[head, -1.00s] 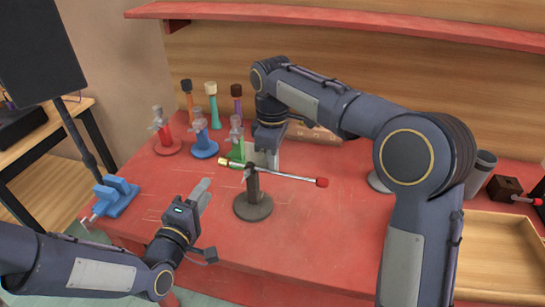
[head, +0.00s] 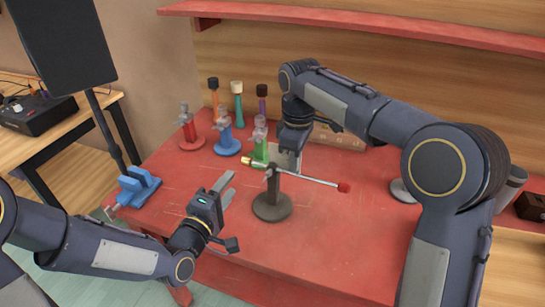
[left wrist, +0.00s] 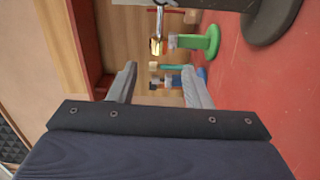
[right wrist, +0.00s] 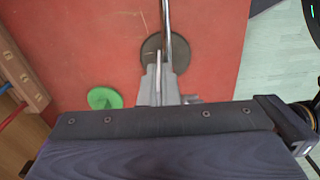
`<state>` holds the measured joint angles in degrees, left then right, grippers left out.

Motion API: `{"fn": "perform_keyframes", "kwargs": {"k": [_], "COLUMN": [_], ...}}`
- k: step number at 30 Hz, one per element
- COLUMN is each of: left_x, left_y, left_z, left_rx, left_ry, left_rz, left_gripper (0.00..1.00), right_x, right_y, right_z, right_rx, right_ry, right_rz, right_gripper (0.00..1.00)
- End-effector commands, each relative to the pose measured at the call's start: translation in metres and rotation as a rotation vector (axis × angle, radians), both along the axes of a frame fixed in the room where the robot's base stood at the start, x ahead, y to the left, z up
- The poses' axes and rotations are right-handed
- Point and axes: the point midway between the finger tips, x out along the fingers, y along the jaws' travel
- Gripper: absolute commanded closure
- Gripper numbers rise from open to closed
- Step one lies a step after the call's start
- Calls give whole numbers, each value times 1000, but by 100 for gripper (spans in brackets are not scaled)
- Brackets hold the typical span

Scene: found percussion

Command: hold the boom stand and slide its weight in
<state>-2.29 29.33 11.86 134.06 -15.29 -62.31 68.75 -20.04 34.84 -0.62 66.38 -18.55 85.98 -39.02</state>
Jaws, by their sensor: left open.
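The boom stand (head: 271,207) stands upright on the red table, with a dark round base and a short post. Its thin boom has a brass weight (head: 248,161) at the left end and a red tip (head: 343,187) at the right end. My left gripper (head: 226,184) is open and empty, left of the stand and just short of the weight. In the left wrist view the weight (left wrist: 156,46) shows beyond and above the open fingers. My right gripper (head: 287,158) is behind the post top, its fingers close together beside the boom (right wrist: 167,25); their grip is hidden.
A green stand (head: 260,150) is just behind the weight, with blue and red ones farther left. Several capped mallets stand behind them. A blue vise (head: 138,187) sits at the table's left edge. The table front right of the stand is clear.

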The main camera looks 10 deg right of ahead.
Motion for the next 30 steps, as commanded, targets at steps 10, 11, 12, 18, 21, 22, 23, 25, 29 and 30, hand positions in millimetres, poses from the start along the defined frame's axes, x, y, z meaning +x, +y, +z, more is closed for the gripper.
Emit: {"fn": "perform_keyframes", "kwargs": {"k": [10, 11, 12, 18, 21, 22, 23, 25, 29, 30], "left_x": [31, 36, 43, 78, 92, 96, 99, 104, 110, 110], "left_y": [-17, -20, -24, -44, -51, -53, -55, -58, -60, -61], "left_z": [1, 1, 1, 1, 1, 1, 1, 0, 1, 1], "left_rx": [-40, -39, -39, -38, -38, -38, -38, -37, -37, -38], "left_ry": [19, 18, 19, 19, 19, 19, 19, 19, 19, 20], "left_rz": [0, -1, -1, -1, 0, 0, 0, 1, 1, 1], "left_gripper": [55, 55, 55, 55, 55, 55, 55, 55, 55, 55], "right_x": [0, 0, 0, 0, 0, 0, 0, 0, 0, 0], "right_y": [0, 0, 0, 0, 0, 0, 0, 0, 0, 0], "right_z": [1, 1, 1, 1, 1, 1, 1, 1, 1, 1], "right_rx": [1, 1, 1, 1, 1, 1, 1, 1, 1, 1], "right_ry": [-2, -2, -2, -2, -2, -2, -2, -2, -2, -2], "right_rz": [0, 0, 0, 0, 0, 0, 0, 0, 0, 0], "right_gripper": [100, 100, 100, 100, 100, 100, 100, 100, 100, 100]}}
